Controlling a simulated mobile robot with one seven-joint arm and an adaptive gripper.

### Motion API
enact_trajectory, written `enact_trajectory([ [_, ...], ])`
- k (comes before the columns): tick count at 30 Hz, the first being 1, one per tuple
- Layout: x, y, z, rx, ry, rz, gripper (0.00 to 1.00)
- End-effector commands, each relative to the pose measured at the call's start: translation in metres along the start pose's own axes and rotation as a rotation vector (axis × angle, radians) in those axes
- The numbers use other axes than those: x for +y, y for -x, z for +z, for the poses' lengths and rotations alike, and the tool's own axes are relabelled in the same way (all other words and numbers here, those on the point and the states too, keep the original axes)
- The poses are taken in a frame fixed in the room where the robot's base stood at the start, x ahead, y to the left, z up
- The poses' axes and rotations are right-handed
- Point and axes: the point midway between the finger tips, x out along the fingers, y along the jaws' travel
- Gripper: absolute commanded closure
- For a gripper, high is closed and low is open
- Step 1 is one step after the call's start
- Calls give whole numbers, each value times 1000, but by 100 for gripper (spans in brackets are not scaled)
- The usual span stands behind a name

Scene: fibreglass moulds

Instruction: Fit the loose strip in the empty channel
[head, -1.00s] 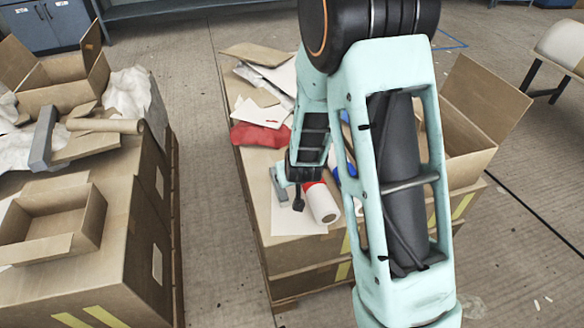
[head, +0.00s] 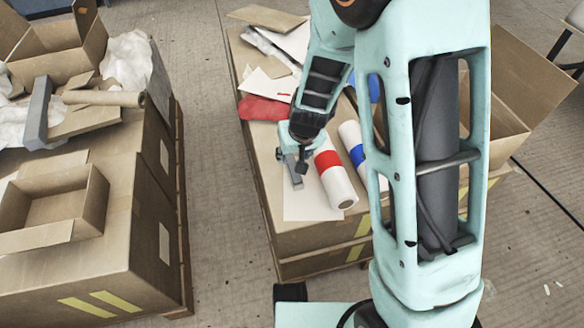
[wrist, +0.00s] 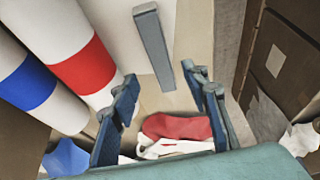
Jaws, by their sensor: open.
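A grey strip (wrist: 153,45) lies on a white sheet in the wrist view. In the head view the grey strip (head: 294,170) shows partly, close below my wrist. My gripper (wrist: 165,85) is open, its two blue-grey fingers apart with nothing held between them. The strip's near end lies just beyond the fingertips in the picture. In the head view my gripper (head: 290,155) is small and partly hidden by my own arm. A grey L-shaped piece (head: 37,115) rests on the left box stack. I cannot make out an empty channel in either view.
A red-banded white roll (head: 333,175) and a blue-banded roll (head: 354,150) lie right of the strip. A red cloth (head: 264,108) and loose sheets lie behind. An open carton (head: 505,125) stands at right. Bare floor (head: 215,210) separates the two stacks.

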Motion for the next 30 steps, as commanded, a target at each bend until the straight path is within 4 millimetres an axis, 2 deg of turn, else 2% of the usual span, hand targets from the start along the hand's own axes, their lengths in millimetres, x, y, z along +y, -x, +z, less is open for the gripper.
enact_trajectory([
  [10, -1, -48, 7, -1, -1, 1, 58],
  [18, -2, -50, 5, 0, 0, 0, 58],
  [30, -2, -49, 5, 0, 0, 0, 100],
])
